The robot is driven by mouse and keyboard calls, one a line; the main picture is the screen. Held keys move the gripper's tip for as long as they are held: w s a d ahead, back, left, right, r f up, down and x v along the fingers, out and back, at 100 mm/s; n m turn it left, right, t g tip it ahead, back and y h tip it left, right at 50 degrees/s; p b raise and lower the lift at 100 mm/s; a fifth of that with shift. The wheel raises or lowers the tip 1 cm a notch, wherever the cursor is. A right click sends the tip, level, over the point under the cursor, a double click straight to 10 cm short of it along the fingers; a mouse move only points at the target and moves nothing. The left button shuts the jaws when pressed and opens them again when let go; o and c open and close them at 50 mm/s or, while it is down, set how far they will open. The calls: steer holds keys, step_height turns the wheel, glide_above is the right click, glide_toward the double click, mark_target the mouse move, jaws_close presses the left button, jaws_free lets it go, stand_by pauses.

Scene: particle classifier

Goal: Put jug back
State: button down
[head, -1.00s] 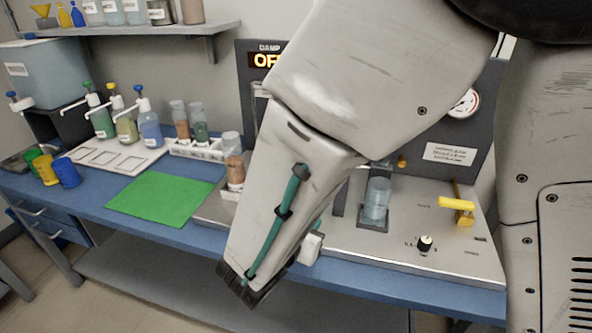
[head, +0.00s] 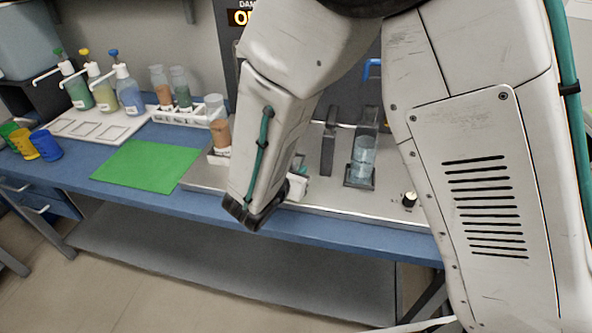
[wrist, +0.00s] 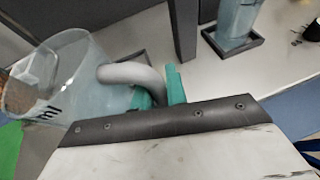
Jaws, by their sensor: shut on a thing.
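The clear jug (wrist: 75,80), with a grey curved handle (wrist: 135,75) and "ml" lettering on its side, fills the left of the wrist view. It looks tilted there. My gripper (wrist: 160,92) has teal fingers shut on the jug's handle. Brown material shows at the jug's left end; I cannot tell whether it is inside or behind it. In the head view my arm hides the jug and most of the gripper, which is over the front of the steel panel.
A clear cylinder (head: 363,155) stands in a dark square holder on the panel, right of my arm. A brown-filled jar (head: 219,138) stands left of my arm. The green mat (head: 145,166) is bare. Pump bottles (head: 129,92) and coloured cups (head: 46,146) are farther left.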

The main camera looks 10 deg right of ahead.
steer(key=shift+f, duration=0.15)
steer(key=c, duration=1.4)
jaws_free()
